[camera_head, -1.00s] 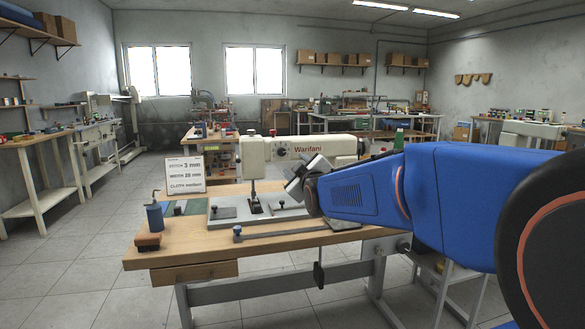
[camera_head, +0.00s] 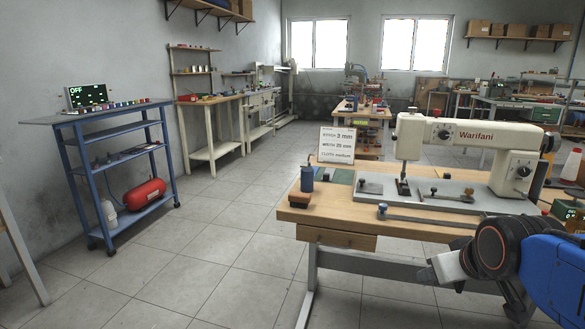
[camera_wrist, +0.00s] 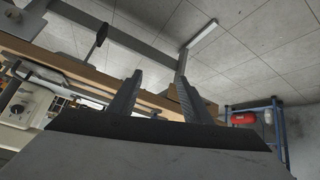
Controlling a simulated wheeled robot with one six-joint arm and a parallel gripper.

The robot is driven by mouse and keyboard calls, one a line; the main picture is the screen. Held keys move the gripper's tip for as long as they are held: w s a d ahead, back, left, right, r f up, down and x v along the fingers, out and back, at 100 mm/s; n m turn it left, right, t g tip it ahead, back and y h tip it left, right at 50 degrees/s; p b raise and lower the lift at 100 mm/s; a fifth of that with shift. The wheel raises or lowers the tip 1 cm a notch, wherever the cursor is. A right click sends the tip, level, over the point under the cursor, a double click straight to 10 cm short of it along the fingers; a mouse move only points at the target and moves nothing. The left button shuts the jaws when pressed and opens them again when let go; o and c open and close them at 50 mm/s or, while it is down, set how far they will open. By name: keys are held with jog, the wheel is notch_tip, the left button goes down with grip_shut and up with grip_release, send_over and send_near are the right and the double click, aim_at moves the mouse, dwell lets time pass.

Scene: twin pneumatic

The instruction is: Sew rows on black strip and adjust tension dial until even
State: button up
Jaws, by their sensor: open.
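The cream Warifani sewing machine (camera_head: 480,140) stands on its grey bed on a wooden-topped table (camera_head: 350,213). It has a dark dial (camera_head: 443,133) on its upper arm and another dial (camera_head: 523,171) on its pillar. Its presser foot (camera_head: 403,188) is above the bed. I cannot make out a black strip. My gripper (camera_head: 428,277) is low at the table's front right, apart from the machine. In the wrist view its two fingers (camera_wrist: 158,82) are spread and empty, with the table's underside and floor beyond.
A blue cart (camera_head: 120,165) at left carries a display reading OFF and a red tank (camera_head: 143,194). Floor between is clear.

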jog(key=s+a+f+g, duration=0.1)
jog(key=s+f, duration=0.2)
jog(key=s, duration=0.2)
jog(key=s+a+f+m+g, duration=0.1)
jog(key=s+f+g, duration=0.1)
jog(key=s, duration=0.4)
jog(key=shift+s+a+f+y, duration=0.3)
jog(key=shift+a+f+y, duration=0.05)
jog(key=shift+f+y, duration=0.05)
grip_shut()
